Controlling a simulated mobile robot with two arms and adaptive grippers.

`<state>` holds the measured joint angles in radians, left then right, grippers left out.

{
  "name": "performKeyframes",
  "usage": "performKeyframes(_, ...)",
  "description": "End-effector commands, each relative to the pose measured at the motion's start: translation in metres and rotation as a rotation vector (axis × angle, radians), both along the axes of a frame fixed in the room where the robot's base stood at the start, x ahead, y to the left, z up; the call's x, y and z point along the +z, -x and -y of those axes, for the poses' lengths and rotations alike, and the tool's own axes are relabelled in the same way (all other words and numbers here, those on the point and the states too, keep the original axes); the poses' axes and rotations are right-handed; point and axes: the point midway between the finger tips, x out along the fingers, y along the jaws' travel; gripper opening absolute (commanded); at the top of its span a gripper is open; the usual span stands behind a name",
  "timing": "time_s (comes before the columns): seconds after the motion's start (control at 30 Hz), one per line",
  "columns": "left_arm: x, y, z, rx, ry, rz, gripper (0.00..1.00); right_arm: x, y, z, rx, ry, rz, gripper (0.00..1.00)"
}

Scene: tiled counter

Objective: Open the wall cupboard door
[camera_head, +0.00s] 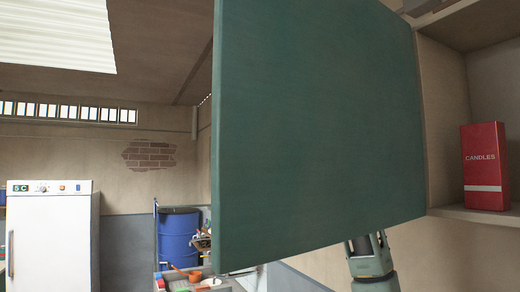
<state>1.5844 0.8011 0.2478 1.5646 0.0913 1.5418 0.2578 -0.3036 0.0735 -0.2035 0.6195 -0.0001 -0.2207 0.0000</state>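The wall cupboard's green door (318,135) stands wide open, swung out to the left, and fills the middle of the view. Its hinge side is at the right, along the cupboard. The cupboard's open inside (440,105) shows at the right edge. My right gripper (368,244) points up from below at the door's lower edge, near the hinge side. The door hides its fingertips, so I cannot tell whether they touch it or how far apart they are. My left gripper is not in view.
A red candles box (484,168) stands on the cupboard shelf (470,214). A white appliance (50,235) is at the far left. A blue barrel (178,238) and a cluttered surface are beyond the door's left edge.

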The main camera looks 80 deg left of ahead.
Motion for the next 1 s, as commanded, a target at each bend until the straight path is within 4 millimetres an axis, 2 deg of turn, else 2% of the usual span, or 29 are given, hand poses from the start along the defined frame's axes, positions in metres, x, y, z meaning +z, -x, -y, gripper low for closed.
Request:
performKeyframes(0.13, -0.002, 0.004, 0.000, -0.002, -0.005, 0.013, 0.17, 0.000, -0.004, 0.011, -0.001, 0.012, 0.006, 0.17)
performKeyframes(0.27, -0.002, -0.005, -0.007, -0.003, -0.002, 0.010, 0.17, 0.000, -0.004, 0.009, -0.001, 0.010, 0.005, 0.17)
performKeyframes(0.7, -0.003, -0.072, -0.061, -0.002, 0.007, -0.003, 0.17, 0.000, -0.004, 0.006, -0.002, 0.007, 0.006, 0.17)
performKeyframes(1.0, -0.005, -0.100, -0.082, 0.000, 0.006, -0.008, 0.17, 0.000, -0.004, 0.006, -0.002, 0.007, 0.005, 0.17)
